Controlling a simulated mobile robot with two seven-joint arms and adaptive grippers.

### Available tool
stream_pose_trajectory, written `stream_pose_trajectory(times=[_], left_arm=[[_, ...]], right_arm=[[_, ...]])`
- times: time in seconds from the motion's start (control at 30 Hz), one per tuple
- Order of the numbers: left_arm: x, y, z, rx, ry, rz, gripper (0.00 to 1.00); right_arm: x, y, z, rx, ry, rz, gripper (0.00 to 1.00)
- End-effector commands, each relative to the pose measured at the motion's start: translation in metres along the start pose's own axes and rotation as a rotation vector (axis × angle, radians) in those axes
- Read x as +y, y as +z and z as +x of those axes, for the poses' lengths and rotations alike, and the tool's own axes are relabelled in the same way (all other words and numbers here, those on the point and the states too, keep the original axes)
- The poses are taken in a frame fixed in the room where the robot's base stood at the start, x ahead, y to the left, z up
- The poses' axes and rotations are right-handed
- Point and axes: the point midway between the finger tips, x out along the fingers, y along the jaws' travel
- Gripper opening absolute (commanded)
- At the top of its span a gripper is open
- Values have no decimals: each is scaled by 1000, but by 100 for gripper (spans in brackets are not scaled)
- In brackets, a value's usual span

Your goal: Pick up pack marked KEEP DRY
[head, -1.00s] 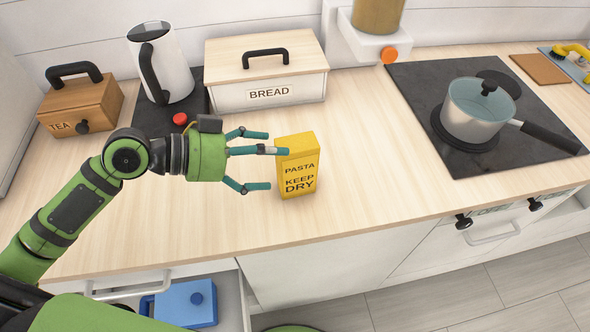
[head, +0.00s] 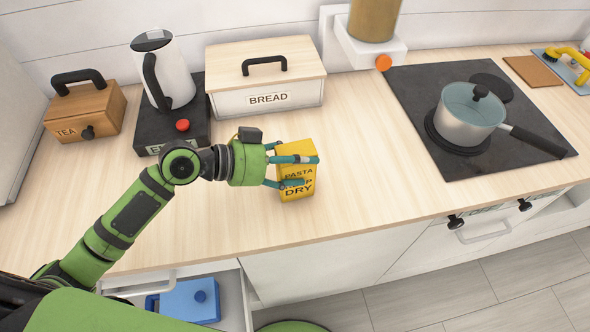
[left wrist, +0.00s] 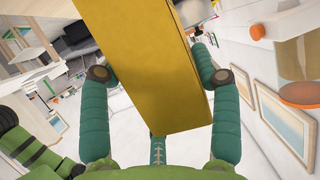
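The yellow pack marked PASTA and KEEP DRY (head: 297,167) stands upright on the wooden counter near its front edge. My left gripper (head: 300,171) is around it from the left, with fingers bent against it. One finger crosses the upper part of the pack and another covers part of the word KEEP. In the left wrist view the pack (left wrist: 165,75) fills the space between the fingers, and the left gripper (left wrist: 158,60) has a teal finger along each side. The pack's base appears to rest on the counter. My right gripper is not in view.
A bread box (head: 267,98), a kettle (head: 172,75) on a dark base and a tea box (head: 85,112) stand behind and left. A pot (head: 468,115) sits on the black hob (head: 420,85) at right. An open drawer below holds a blue box (head: 188,302). Counter right of the pack is clear.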

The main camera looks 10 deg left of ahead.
Motion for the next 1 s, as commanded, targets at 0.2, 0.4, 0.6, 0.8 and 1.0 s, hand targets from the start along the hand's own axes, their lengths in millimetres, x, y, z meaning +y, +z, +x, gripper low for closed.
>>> stream_pose_trajectory(times=[0.2, 0.4, 0.6, 0.8, 1.0], left_arm=[[0, -1, 0, 2, 0, 1, 11], [0, -3, -1, 2, 0, 3, 11], [0, -20, -8, 4, -1, 8, 11], [17, -50, -14, 5, 5, 9, 11], [56, -78, -12, 9, 6, 9, 11]], right_arm=[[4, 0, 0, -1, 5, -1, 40], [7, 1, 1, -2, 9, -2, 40], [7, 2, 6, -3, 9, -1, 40], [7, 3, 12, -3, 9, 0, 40], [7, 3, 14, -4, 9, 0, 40]])
